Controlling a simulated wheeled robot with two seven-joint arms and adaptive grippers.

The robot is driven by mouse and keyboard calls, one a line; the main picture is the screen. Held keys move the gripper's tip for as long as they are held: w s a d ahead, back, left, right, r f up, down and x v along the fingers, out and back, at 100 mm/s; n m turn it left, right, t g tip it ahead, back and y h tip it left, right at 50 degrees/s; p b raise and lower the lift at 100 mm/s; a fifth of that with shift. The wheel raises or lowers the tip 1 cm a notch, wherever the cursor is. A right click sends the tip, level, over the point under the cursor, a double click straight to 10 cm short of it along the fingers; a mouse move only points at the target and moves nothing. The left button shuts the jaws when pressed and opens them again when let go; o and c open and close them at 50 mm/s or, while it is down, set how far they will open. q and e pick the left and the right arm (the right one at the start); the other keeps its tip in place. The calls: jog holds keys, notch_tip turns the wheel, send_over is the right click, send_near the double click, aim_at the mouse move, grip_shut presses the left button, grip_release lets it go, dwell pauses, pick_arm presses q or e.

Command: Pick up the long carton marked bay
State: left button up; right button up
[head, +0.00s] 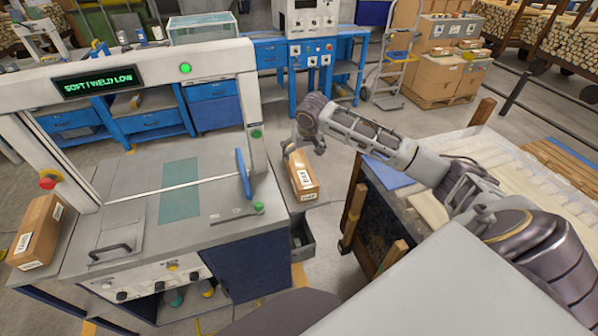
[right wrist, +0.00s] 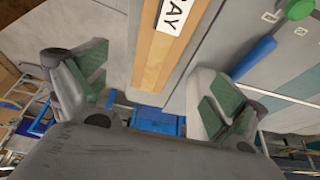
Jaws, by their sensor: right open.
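A long brown carton (head: 303,178) with white labels lies on the ledge at the right end of the grey machine. Its upper label reads like PAY or BAY; I cannot tell which. My right gripper (head: 300,143) is at the carton's far end, its fingers partly hidden in the head view. In the right wrist view, the open right gripper (right wrist: 152,78) has one finger on each side of the carton (right wrist: 157,60), with gaps between. It is not holding the carton. My left gripper is not in view.
Another labelled carton (head: 36,230) lies at the machine's left end. The grey machine (head: 130,235) has an upright frame and a blue paddle (head: 243,174) left of the long carton. A bench (head: 430,215) with wooden posts stands to the right, beneath my right arm.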

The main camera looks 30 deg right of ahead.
aim_at(300, 165)
jog(key=x, duration=0.8)
jog(key=shift+f, duration=0.1)
jog(key=shift+p+x, duration=0.4)
jog(key=shift+x, duration=2.1)
jog(key=shift+s, duration=0.2)
jog(key=c, duration=1.5)
jog(key=shift+r+b, duration=0.35)
jog(key=shift+r, duration=4.7)
